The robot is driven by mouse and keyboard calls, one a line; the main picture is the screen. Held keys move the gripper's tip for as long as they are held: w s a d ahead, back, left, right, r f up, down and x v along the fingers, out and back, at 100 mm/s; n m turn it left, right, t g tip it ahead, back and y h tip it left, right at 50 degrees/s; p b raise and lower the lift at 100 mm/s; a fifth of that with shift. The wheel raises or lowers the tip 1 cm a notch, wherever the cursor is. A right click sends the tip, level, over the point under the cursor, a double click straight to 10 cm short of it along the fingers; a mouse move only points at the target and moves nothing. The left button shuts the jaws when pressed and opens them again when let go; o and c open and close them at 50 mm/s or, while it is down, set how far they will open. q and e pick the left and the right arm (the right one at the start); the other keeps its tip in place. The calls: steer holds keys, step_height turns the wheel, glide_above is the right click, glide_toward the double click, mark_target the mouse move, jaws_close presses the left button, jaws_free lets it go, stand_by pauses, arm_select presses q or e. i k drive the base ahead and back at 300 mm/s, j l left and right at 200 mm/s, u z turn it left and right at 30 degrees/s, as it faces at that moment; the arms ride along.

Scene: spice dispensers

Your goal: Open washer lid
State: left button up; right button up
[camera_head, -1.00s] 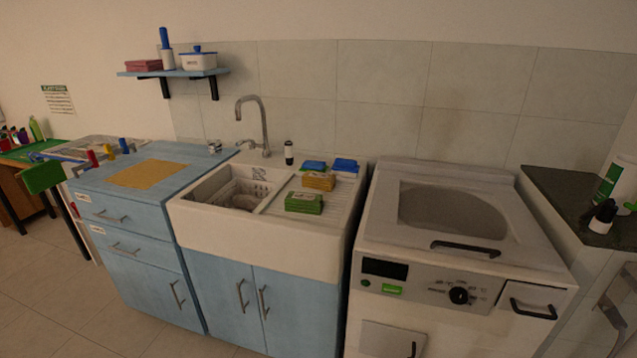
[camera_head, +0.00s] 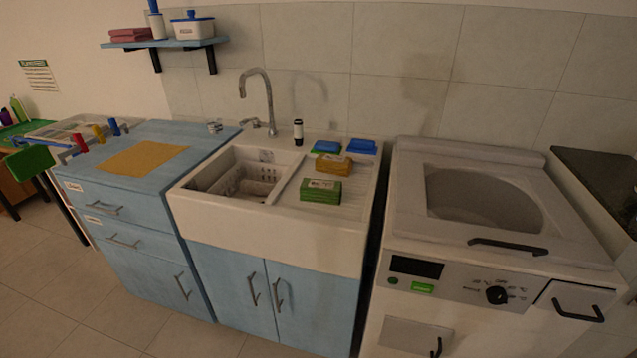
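The white washer (camera_head: 455,320) stands at the right, against the tiled wall. Its top lid (camera_head: 412,215) is shut and has a large rounded window (camera_head: 485,198). A dark bar handle (camera_head: 508,246) runs along the lid's front edge. Below it, the front panel holds a dark display, a green label and a black knob (camera_head: 497,295). A drawer with a dark handle (camera_head: 577,310) is at the panel's right. Neither of my grippers is in view.
A white sink (camera_head: 270,235) over blue cabinets adjoins the washer's left side, with sponges (camera_head: 321,190) on its drainboard. A dark counter (camera_head: 597,178) is at the right. Tiled floor (camera_head: 90,305) shows clear at lower left.

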mark_target(575, 245)
steer(key=z, duration=1.3)
steer(key=l+u, duration=0.15)
steer(key=i+l+u, duration=0.15)
steer(key=l, duration=0.25)
